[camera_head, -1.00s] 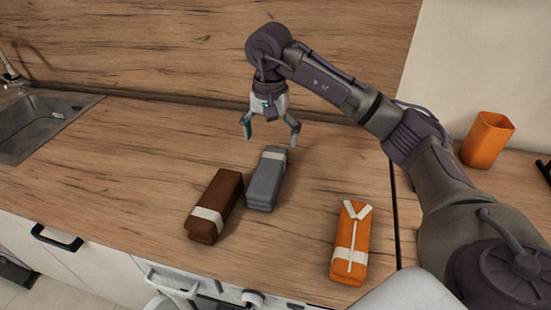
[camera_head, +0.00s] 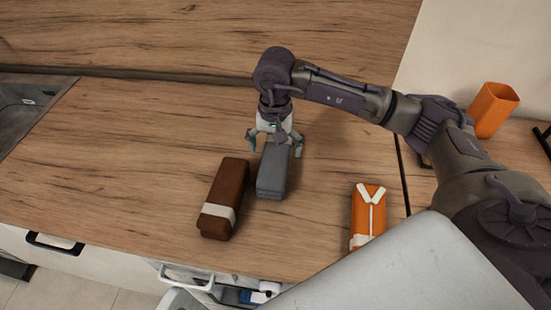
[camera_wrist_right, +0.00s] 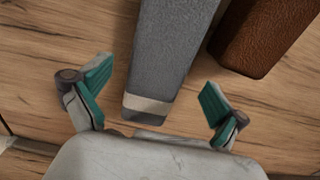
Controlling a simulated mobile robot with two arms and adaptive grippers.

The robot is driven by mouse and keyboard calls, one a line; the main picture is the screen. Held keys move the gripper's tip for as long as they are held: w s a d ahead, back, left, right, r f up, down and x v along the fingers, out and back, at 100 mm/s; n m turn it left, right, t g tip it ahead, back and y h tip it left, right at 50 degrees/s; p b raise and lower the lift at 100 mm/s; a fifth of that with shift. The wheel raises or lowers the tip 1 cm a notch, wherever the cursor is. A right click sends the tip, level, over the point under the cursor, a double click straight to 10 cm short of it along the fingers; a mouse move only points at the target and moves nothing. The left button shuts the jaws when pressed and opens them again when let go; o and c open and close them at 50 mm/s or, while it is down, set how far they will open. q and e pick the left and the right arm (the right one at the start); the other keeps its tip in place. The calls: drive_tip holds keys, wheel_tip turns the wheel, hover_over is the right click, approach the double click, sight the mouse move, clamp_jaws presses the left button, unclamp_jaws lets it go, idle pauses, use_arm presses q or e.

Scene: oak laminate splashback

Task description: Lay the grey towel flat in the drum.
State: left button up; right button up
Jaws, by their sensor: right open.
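The grey towel (camera_head: 272,178) is a folded, long bundle with a pale band, lying on the wooden counter. My right gripper (camera_head: 276,148) is open over the far end of it, with one finger on each side. In the right wrist view, the towel (camera_wrist_right: 170,50) runs between the open fingers of the right gripper (camera_wrist_right: 155,84); its banded end lies near the palm. The fingers stand apart from it. I cannot make out the drum. My left gripper is not in view.
A brown folded bundle (camera_head: 223,195) lies just left of the grey one, close to it. An orange folded bundle (camera_head: 368,215) lies to the right. An orange container (camera_head: 493,109) stands at the back right. A sink (camera_head: 25,108) is at the left. The counter (camera_head: 120,170) between is clear.

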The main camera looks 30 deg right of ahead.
sight(276, 154)
drive_tip(key=shift+s+f+p, duration=0.2)
drive_tip(key=shift+f+p, duration=0.55)
drive_tip(key=shift+f, duration=0.2)
drive_tip(key=shift+w+f+p, duration=0.1)
drive_tip(key=shift+f+p, duration=0.2)
drive_tip(key=shift+f, duration=1.25)
drive_tip(key=c, duration=0.6)
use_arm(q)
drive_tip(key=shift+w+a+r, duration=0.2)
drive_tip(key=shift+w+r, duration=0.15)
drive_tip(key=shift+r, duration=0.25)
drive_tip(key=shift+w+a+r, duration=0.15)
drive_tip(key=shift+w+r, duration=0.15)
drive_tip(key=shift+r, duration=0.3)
use_arm(e)
drive_tip(key=shift+r, duration=0.1)
drive_tip(key=c, duration=0.9)
